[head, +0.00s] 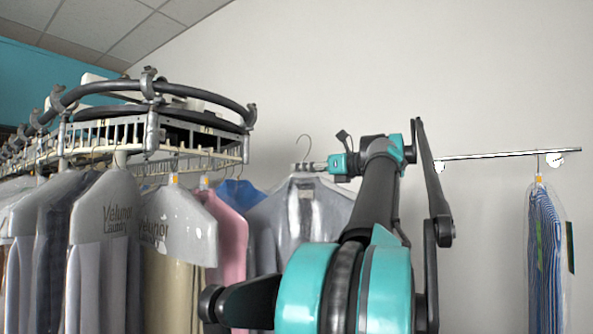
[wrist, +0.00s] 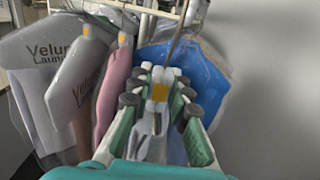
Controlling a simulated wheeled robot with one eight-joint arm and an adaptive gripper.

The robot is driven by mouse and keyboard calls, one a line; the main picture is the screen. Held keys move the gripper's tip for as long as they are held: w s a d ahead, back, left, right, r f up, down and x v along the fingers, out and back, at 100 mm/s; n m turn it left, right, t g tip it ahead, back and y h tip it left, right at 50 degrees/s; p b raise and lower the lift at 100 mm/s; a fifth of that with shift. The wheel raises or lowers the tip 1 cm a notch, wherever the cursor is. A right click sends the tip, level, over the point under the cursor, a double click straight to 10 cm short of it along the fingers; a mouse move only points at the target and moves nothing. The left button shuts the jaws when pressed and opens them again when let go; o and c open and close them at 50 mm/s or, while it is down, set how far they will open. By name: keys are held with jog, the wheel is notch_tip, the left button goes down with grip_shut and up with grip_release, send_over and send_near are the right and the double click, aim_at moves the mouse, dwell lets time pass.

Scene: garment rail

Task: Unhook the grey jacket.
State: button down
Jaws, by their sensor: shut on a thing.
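The grey jacket (head: 300,215) hangs in a clear cover, right of the rail's near end in the head view. Its wire hook (head: 303,142) stands up against the bare wall, with no bar seen through it. My gripper (head: 312,167) is shut on the hanger's neck, just above the jacket's collar. The hook's wire (wrist: 180,35) runs up out of that view. My arm hides part of the jacket's lower right.
The conveyor rail (head: 205,92) with a slotted rack carries several bagged garments at left. A blue garment (head: 238,205) and a pink one (head: 228,232) hang close to the jacket. A wall bar (head: 510,154) at right holds a striped shirt (head: 545,255); its left part is free.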

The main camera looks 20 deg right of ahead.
jog(key=shift+v, duration=8.85)
